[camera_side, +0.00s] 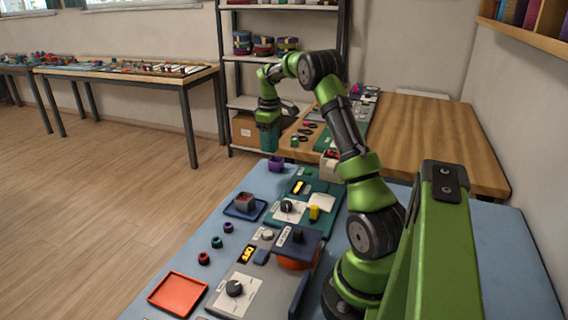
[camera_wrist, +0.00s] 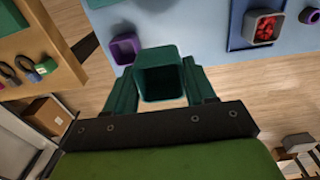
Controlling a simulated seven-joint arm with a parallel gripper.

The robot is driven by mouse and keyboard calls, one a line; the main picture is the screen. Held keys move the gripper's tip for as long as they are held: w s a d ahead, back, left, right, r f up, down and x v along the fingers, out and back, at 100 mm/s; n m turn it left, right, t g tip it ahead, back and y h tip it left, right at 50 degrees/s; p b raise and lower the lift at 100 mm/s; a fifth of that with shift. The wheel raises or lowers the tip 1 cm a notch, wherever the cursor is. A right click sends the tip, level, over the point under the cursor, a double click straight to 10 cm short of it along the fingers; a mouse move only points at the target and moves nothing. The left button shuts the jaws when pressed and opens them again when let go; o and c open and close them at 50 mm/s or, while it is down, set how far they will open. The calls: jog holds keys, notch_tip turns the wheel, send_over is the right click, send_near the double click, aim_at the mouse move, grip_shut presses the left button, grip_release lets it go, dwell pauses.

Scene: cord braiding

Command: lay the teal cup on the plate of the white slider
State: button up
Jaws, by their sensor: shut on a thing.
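In the wrist view, my gripper (camera_wrist: 159,72) is shut on the teal cup (camera_wrist: 160,85), a square cup with its open, dark inside facing the camera; one dark green finger is on each side. In the side view, my gripper (camera_side: 268,122) hangs with the teal cup (camera_side: 268,140) high beyond the blue table's far edge, apart from any surface. I cannot clearly pick out the white slider or its plate. A pale flat piece (camera_side: 321,202) lies on a teal board beside a yellow block (camera_side: 314,213), but I cannot tell if it belongs to the slider.
A purple cup (camera_side: 276,163) stands near the blue table's (camera_side: 185,248) far edge. A navy tray (camera_side: 262,210) holds a grey cup (camera_side: 245,202) with red bits inside. An orange tray (camera_side: 178,293), several small rings and knobbed panels (camera_side: 235,290) crowd the table. A wooden table (camera_side: 420,135) stands behind.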

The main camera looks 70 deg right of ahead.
jog(key=s+r, duration=0.2)
jog(key=s, duration=0.4)
send_over(321, 202)
notch_tip(321, 202, down, 5)
jog(key=shift+f, duration=0.2)
jog(key=shift+d+f, duration=0.1)
jog(key=shift+f, duration=2.5)
jog(key=shift+f, duration=0.3)
jog(key=o, duration=1.1)
